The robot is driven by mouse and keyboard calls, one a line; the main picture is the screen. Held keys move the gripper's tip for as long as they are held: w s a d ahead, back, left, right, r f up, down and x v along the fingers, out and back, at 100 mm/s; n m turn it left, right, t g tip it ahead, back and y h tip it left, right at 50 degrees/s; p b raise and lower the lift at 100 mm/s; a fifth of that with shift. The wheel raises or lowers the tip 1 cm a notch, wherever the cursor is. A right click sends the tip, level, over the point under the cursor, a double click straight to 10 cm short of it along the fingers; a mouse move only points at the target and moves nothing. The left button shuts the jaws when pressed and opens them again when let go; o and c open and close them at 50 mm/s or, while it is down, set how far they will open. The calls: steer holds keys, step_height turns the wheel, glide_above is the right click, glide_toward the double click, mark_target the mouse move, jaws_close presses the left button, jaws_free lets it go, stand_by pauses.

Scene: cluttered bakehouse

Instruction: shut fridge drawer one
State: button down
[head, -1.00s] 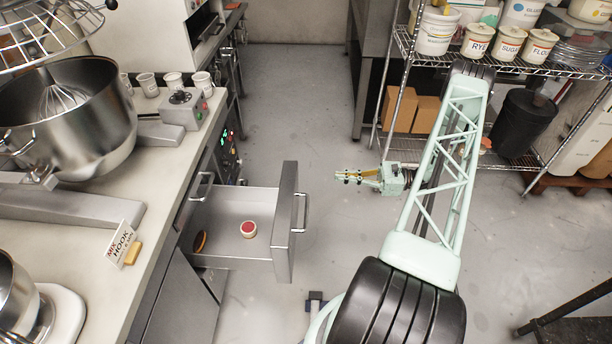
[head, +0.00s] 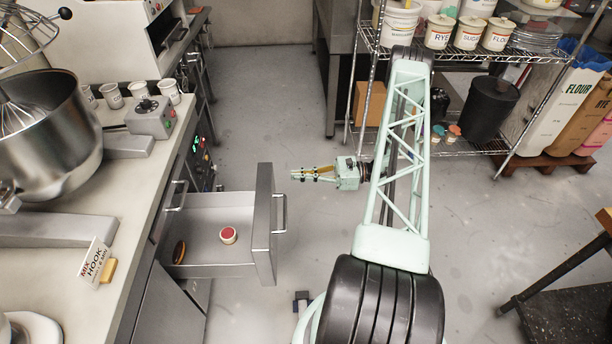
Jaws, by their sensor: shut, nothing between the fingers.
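The open fridge drawer (head: 262,232) is pulled out from under the counter on the left, its steel front with a bar handle (head: 281,212) facing right. Inside it lie a small round tub with a red top (head: 228,235) and a dark brown oval item (head: 179,252). My gripper (head: 293,175) is shut and empty, pointing left. In the picture it is just above and right of the drawer handle, with a small gap; its height against the handle is hard to tell.
A second handle (head: 177,194) shows on the counter front behind the drawer. The counter (head: 150,180) carries a mixer bowl (head: 50,135), cups and a switch box (head: 150,117). A wire shelf (head: 450,55) with tubs stands at the back right.

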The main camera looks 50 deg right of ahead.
steer(key=x, duration=0.6)
steer(key=shift+w+a, duration=0.1)
steer(key=shift+w, duration=0.05)
stand_by(0.5)
